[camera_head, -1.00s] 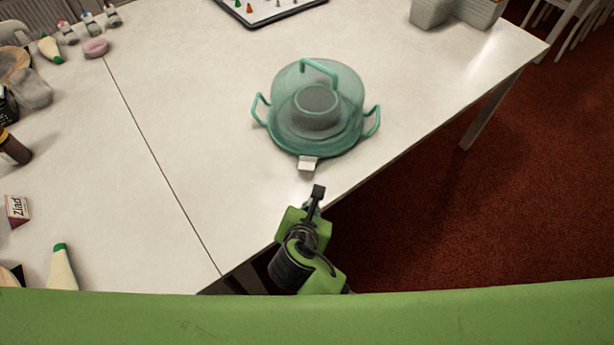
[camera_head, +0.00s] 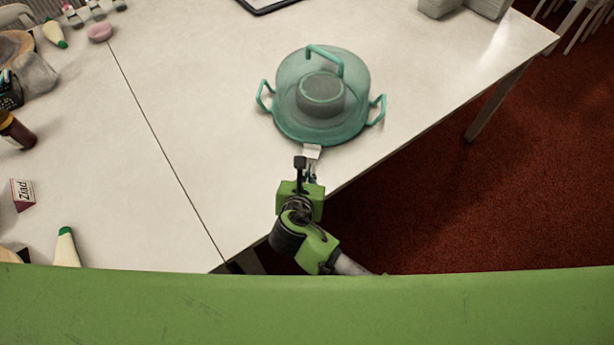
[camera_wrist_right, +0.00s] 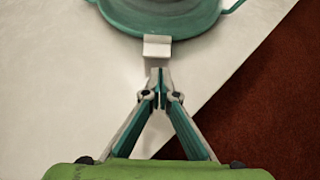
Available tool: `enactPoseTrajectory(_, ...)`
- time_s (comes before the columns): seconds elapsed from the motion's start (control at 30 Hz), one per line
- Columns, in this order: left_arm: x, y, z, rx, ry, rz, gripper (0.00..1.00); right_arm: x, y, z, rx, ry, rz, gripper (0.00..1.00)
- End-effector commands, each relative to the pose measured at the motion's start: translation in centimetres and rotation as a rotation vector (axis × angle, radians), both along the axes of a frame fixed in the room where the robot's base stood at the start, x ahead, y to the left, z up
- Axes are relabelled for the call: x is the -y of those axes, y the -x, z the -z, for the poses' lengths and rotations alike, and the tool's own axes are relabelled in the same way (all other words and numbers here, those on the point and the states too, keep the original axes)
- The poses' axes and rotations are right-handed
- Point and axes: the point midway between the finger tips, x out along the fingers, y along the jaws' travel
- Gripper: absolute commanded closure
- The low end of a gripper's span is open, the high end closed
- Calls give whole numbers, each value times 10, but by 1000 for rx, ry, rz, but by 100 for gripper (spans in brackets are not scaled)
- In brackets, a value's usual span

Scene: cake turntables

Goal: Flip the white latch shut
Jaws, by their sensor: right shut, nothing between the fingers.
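A teal cake carrier (camera_head: 322,95) with a see-through domed lid, a top handle and two side handles stands on the white table. Its white latch (camera_head: 312,151) sticks out from the near rim and appears folded outward. It also shows in the right wrist view (camera_wrist_right: 157,47). My right gripper (camera_head: 301,163) is just in front of the latch on the near side. In the right wrist view its fingertips (camera_wrist_right: 159,74) are together and empty, just below the latch. I cannot tell whether they touch it. My left gripper is not in view.
The white table (camera_head: 190,120) is clear around the carrier. Its edge runs diagonally beside my right arm, with red carpet (camera_head: 430,210) beyond. A small box (camera_head: 23,194), a dark bottle (camera_head: 15,130) and a white-and-green item (camera_head: 66,248) lie at the left.

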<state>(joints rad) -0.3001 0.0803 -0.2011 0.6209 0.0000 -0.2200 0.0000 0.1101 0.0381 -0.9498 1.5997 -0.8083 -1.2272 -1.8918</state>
Motion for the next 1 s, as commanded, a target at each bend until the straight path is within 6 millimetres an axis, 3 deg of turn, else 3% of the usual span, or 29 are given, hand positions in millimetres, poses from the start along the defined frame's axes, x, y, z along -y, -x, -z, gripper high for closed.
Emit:
enactPoseTrajectory(0.3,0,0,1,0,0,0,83,5,-31,21,0,-1,0,100)
enactPoseTrajectory(0.73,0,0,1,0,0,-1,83,5,-34,22,-3,-3,0,100)
enactPoseTrajectory(1.0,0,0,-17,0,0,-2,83,5,-41,13,-49,-11,1,100)
